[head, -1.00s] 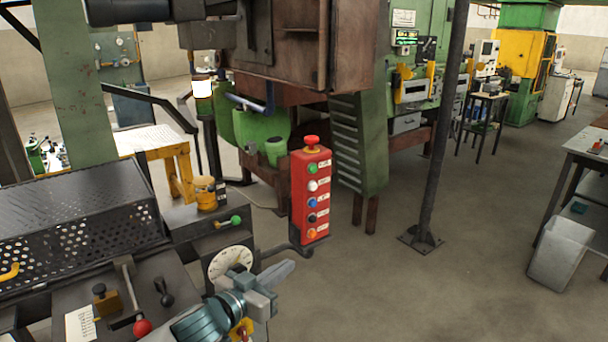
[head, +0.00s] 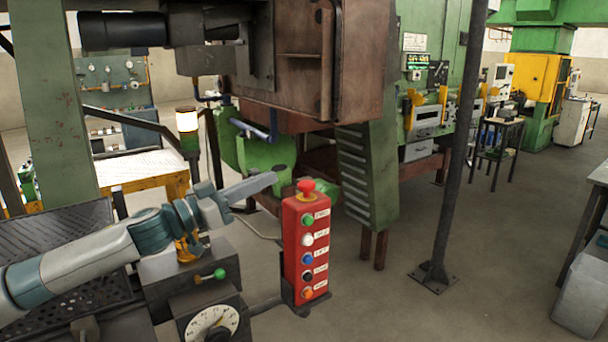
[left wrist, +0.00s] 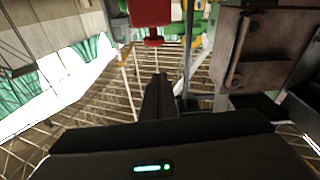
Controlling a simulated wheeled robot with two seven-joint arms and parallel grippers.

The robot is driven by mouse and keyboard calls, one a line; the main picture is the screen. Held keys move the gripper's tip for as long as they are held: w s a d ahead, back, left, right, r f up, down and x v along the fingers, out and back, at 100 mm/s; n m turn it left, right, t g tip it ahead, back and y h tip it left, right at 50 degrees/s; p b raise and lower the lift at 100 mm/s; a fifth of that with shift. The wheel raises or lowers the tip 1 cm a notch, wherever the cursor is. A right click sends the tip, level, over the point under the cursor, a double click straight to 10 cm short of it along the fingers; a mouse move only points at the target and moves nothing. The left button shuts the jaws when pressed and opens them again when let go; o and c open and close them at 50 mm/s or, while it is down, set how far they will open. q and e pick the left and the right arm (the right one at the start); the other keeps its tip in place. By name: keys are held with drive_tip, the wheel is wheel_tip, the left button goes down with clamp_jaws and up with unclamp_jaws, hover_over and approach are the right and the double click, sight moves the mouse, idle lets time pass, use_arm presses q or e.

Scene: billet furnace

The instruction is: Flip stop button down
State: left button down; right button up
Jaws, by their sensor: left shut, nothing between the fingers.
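The red control box (head: 305,245) stands upright near the middle of the head view. Its red mushroom stop button (head: 306,187) sits on top, with a column of coloured buttons on the front face. In the left wrist view the box (left wrist: 151,12) appears upside down at the top edge, with the stop button (left wrist: 153,41) hanging below it. My left gripper (head: 268,181) is shut and empty. Its tips are to the left of the stop button at about the same picture height, with a gap between them. The shut fingers (left wrist: 158,92) point towards the button in the wrist view. My right gripper is not in view.
A grey machine block with a dial (head: 212,322) and a green-knobbed lever (head: 219,274) lies below my left arm. The rusty furnace housing (head: 300,60) overhangs behind the box. A dark post (head: 455,150) stands to the right. Open floor lies right of the box.

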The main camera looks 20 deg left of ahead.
use_arm(q)
wheel_tip(320, 180, up, 3)
drive_tip(key=p, duration=0.6)
hover_over(307, 189)
drive_tip(key=a, duration=0.2)
drive_tip(key=shift+w, duration=0.4)
drive_tip(key=shift+f, duration=0.7)
drive_tip(key=shift+s+a+f, duration=0.1)
drive_tip(key=shift+s+f, duration=0.1)
drive_tip(key=shift+f, duration=0.4)
drive_tip(key=shift+s+a+f, duration=0.1)
drive_tip(key=shift+s+f, duration=0.05)
drive_tip(key=shift+f, duration=0.85)
